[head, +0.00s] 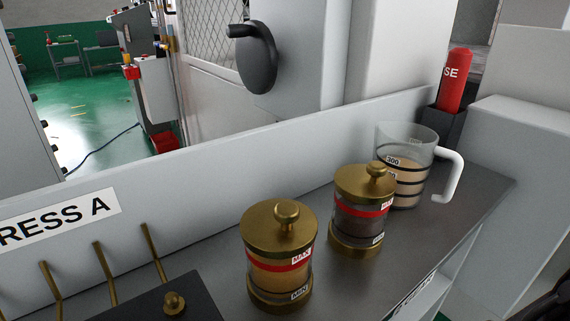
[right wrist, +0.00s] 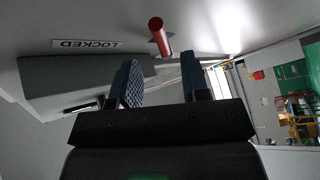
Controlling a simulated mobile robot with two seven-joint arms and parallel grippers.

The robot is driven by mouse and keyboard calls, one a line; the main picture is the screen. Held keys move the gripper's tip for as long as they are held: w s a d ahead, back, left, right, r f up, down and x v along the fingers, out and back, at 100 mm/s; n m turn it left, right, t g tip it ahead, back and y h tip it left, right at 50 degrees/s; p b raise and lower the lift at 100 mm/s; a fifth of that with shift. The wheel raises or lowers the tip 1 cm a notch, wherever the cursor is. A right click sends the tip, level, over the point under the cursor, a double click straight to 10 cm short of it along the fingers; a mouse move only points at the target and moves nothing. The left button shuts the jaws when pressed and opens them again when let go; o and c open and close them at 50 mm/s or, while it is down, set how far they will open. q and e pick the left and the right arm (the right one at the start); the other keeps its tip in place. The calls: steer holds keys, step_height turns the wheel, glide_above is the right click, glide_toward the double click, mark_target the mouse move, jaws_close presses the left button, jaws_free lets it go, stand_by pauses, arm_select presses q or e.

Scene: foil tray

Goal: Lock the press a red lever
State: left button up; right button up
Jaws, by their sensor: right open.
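In the right wrist view a red lever (right wrist: 160,37), a round red rod, sticks out from a pale grey surface. A white label reading LOCKED (right wrist: 86,44) shows upside down to its left. My right gripper (right wrist: 160,62) is open and empty. Its two dark blue fingers point toward the lever, whose end shows in the gap between the fingertips; I cannot tell how deep it is between them. A PRESS A label (head: 55,220), partly cut off, is on a pale ledge in the head view. Neither gripper shows in the head view.
Two brass-lidded jars (head: 280,255) (head: 360,210) and a clear measuring jug (head: 408,165) stand on a grey shelf (head: 440,230). A red cylinder (head: 455,80) stands in a dark holder behind. In the right wrist view a grey box-like block (right wrist: 75,80) is left of the fingers.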

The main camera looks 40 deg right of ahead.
steer(key=x, duration=0.6)
steer(key=shift+w+d, duration=0.1)
steer(key=shift+d, duration=0.1)
jaws_close()
